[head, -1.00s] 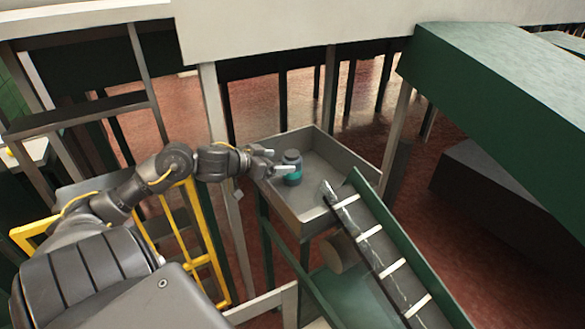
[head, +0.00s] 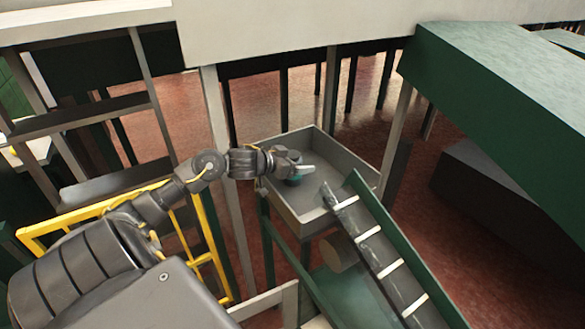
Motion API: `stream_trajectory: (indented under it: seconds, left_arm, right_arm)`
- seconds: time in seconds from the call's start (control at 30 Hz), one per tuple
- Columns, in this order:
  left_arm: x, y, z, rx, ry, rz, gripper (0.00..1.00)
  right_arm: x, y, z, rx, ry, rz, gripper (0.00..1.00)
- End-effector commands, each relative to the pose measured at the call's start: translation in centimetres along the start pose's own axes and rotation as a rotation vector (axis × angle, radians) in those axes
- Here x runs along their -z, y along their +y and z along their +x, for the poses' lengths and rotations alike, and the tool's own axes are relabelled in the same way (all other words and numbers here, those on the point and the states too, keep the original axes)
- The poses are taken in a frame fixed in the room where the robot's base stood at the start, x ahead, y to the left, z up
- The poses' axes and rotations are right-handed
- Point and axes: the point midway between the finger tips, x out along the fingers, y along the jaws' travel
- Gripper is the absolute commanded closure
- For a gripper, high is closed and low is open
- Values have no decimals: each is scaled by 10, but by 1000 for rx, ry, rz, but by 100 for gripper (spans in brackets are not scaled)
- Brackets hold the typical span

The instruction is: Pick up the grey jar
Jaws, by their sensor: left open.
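The grey jar (head: 294,181) with a teal band stands in the grey tray (head: 318,216), near its left side. My left gripper (head: 303,167) comes in from the left and is at the jar, covering much of its upper part. Its fingers are open and point right. One finger shows clearly across the jar's top; I cannot tell whether the jar is between the fingers or touched by them. My right gripper is not in view.
A conveyor (head: 375,249) with white slats and a green side wall slopes from the tray's right down to the front. A yellow frame (head: 205,240) stands below my left arm. A large green sloped panel (head: 500,90) is at the right. The tray's middle is clear.

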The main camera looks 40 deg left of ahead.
Motion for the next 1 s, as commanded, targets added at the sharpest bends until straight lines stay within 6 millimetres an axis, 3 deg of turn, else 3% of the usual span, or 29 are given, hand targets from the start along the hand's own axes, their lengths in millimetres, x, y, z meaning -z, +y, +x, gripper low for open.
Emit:
stream_trajectory:
  seconds: [0.1,0.5,0.83,1.0]
  left_arm:
    - [0,0,0,0,0,0,22]
    - [0,0,0,0,0,0,75]
    - [4,0,-2,0,2,2,75]
    - [19,0,-8,0,5,5,75]
  right_arm:
    - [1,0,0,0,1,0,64]
    - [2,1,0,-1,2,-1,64]
    - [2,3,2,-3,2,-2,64]
    - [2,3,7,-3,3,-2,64]
